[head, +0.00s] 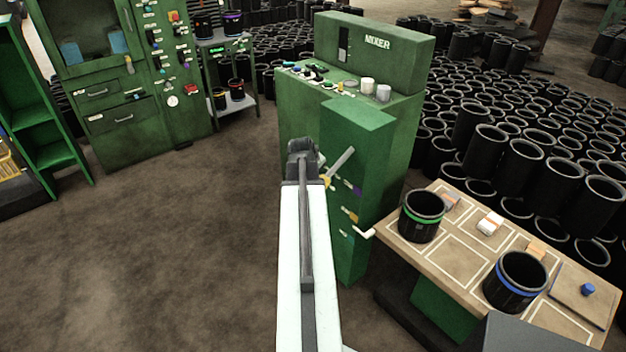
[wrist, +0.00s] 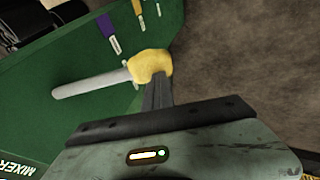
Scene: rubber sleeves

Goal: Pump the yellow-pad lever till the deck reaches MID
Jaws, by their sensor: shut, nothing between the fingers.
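The yellow-pad lever shows in the wrist view as a yellow pad (wrist: 150,65) on a light grey bar (wrist: 92,83), against the green mixer cabinet. My gripper (wrist: 158,92) is shut and empty, its fingertips right at the pad; I cannot tell whether they touch it. In the head view my gripper (head: 303,152) is at the cabinet's front, and the grey lever bar (head: 341,161) slants up beside it, with a bit of yellow pad (head: 326,182) below. A wood-topped table (head: 455,258) stands at right, possibly the deck; I see no readable MID mark.
The green mixer cabinet (head: 368,140) also carries a purple pad (wrist: 107,27) close to the lever. Black sleeves with a green band (head: 421,218) and a blue band (head: 514,284) stand on the table.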

